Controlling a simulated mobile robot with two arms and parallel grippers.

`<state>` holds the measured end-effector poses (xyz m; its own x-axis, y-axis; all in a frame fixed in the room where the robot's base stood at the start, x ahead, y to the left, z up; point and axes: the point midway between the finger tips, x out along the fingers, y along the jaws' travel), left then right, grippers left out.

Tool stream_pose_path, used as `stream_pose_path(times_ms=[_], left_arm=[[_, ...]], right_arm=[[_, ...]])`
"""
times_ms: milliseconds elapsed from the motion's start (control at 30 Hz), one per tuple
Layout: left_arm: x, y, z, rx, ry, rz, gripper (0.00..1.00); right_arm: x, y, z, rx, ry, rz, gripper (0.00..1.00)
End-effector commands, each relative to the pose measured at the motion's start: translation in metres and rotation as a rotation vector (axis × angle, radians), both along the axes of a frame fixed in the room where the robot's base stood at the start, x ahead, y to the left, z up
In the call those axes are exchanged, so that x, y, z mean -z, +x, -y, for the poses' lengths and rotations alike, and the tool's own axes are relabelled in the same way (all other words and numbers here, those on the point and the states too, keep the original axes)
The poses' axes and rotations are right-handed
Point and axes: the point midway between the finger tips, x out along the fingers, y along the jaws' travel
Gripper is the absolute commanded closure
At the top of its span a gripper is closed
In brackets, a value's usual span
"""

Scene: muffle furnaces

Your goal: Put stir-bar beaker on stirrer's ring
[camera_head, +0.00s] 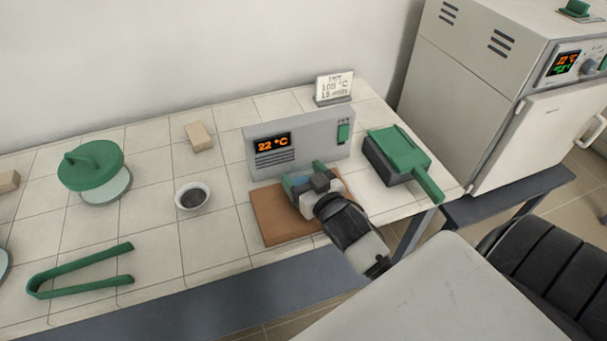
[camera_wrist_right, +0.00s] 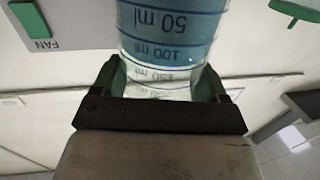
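My right gripper (camera_head: 305,177) is over the brown mat in front of the grey box. In the right wrist view its two green fingers (camera_wrist_right: 160,85) lie against both sides of a clear beaker with blue liquid (camera_wrist_right: 170,45) and volume marks. In the head view the beaker (camera_head: 298,184) is mostly hidden by my gripper. I cannot see a stir bar in it, nor tell whether its base touches the mat. No stirrer with a ring can be clearly made out. My left gripper is out of view.
The grey box (camera_head: 320,138) reads 22 °C, with the brown mat (camera_head: 272,220) before it. A green-handled box (camera_head: 392,152) stands right, a small bowl (camera_head: 192,196) left, then a green-lidded dish (camera_head: 92,167) and green tongs (camera_head: 85,285). A furnace (camera_head: 480,90) stands far right.

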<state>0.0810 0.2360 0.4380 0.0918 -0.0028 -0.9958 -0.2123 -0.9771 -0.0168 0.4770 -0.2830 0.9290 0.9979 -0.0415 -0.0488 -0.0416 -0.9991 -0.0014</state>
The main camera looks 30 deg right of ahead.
Motion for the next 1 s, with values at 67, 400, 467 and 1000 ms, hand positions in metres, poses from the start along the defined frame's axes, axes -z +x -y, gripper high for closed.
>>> stream_pose_path(times_ms=[67, 400, 467, 1000], left_arm=[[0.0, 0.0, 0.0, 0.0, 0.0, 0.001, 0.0], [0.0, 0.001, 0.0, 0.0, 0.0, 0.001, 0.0], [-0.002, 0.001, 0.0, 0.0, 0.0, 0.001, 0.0], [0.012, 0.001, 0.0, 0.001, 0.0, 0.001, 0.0]], right_arm=[[0.0, 0.0, 0.0, 0.0, 0.0, 0.0, 0.14], [-0.001, 0.0, 0.0, 0.0, 0.0, 0.0, 0.02], [-0.003, 0.0, 0.0, 0.0, 0.0, 0.0, 0.02], [-0.005, -0.092, -0.004, 0.0, 0.0, -0.004, 0.02]])
